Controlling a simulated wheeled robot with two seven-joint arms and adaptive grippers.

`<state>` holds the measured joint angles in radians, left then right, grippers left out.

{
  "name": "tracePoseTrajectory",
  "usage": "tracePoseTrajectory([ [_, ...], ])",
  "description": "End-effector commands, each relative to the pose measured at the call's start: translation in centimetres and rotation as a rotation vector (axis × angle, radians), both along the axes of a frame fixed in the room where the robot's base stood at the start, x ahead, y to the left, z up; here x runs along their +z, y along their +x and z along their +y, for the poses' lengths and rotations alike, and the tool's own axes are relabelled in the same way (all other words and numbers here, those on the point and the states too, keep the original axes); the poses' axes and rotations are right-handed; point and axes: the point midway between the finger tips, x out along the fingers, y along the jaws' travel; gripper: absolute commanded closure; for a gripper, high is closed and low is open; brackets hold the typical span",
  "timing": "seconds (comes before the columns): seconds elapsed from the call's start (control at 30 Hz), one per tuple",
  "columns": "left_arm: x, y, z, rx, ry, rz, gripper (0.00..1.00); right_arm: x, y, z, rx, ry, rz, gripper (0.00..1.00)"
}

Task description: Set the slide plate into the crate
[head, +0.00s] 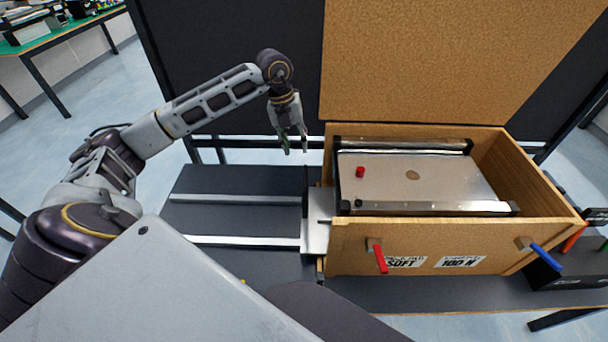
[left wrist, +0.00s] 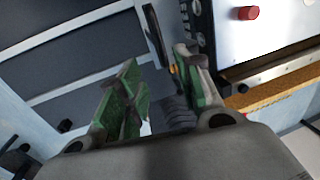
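The wooden crate (head: 480,236) stands open on the right of the table. A flat silver plate (head: 440,178) with a red knob, which I take for the slide plate, lies within the crate's walls between two bright metal bars. Its left end is near the crate's left side; whether it rests on the floor is hidden. The plate also shows in the left wrist view (left wrist: 270,40). My left gripper (head: 296,148) is left of the crate's back left corner, apart from the plate. In the left wrist view its green-padded fingers (left wrist: 158,65) are apart and empty. My right gripper is out of view.
Two pale rails (head: 235,199) run across the dark table left of the crate. A small metal piece (head: 315,228) with a black upright stands against the crate's left end. A red lever (head: 380,258) and a blue lever (head: 545,257) stick out in front. A brown panel (head: 450,60) rises behind.

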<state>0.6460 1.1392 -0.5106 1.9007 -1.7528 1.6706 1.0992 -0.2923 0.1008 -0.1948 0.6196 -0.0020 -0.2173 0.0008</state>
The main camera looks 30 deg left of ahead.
Motion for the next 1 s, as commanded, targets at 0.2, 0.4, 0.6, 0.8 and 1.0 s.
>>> tracePoseTrajectory([
  [0.2,-0.4,0.1,-0.1,-0.001,0.000,0.001,0.65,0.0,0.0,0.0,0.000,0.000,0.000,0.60],
  [0.4,-2.0,0.2,-0.4,-0.002,-0.001,0.002,0.65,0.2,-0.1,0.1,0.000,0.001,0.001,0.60],
  [0.6,-4.4,0.4,-0.8,-0.001,-0.002,0.002,0.65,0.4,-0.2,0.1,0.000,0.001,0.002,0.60],
  [0.8,-7.0,0.7,-1.2,-0.001,-0.002,0.003,0.65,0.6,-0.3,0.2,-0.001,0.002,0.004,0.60],
  [1.0,-9.6,0.9,-1.7,-0.001,-0.003,0.003,0.65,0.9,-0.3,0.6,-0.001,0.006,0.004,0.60],
])
